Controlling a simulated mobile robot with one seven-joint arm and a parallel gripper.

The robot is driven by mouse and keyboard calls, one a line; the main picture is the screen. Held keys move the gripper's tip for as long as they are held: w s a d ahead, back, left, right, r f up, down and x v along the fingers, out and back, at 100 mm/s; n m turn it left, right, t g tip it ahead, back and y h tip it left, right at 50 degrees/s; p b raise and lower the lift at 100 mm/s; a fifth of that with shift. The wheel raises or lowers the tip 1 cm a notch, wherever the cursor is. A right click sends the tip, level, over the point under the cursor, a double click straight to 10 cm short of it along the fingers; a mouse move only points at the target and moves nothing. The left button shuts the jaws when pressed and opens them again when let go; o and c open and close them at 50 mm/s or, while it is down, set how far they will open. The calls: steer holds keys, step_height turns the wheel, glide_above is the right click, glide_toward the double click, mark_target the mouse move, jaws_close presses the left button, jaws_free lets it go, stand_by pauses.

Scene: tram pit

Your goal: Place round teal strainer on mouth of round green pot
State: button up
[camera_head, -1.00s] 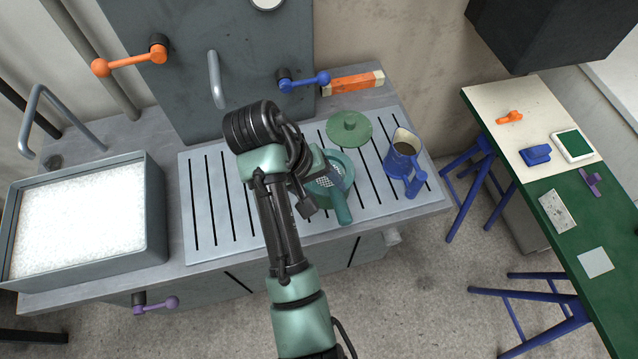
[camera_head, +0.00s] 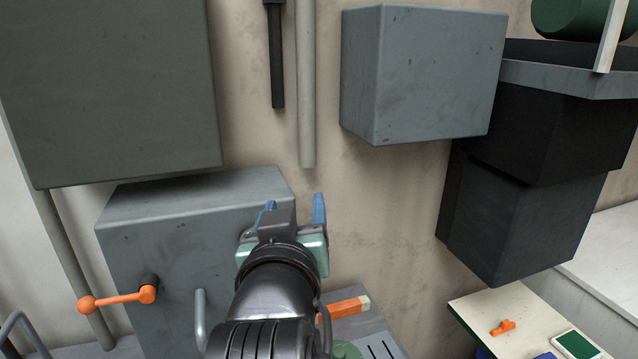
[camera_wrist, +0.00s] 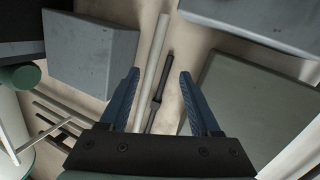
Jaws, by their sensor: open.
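My gripper (camera_head: 292,212) is raised and points up toward the wall, with its two blue fingers apart and nothing between them. In the wrist view the open fingers (camera_wrist: 158,100) also show empty, with the wall beyond. A small part of a green lid (camera_head: 346,350) shows at the bottom edge of the head view, low on the counter. The teal strainer and the green pot are not visible in either current view; the counter is mostly below the frame and behind my arm.
A grey cabinet (camera_head: 170,240) with an orange lever (camera_head: 118,298) stands left of my gripper. A grey wall box (camera_head: 425,75) hangs at upper right, a dark green box (camera_head: 105,90) at upper left. Dark boxes (camera_head: 525,200) hang above a side table (camera_head: 515,318).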

steer(key=s+d+r+m+t, duration=0.1)
steer(key=s+r+t, duration=0.4)
steer(key=s+r, duration=0.3)
steer(key=s+d+r+t, duration=0.2)
steer(key=s+r+t, duration=0.3)
steer(key=r, duration=1)
steer(key=s, duration=0.3)
steer(key=shift+s+r+m, duration=0.15)
steer(key=shift+r+m, duration=0.2)
steer(key=shift+m, duration=0.05)
step_height(320, 180, down, 4)
steer(key=b, duration=0.4)
steer(key=shift+f, duration=0.25)
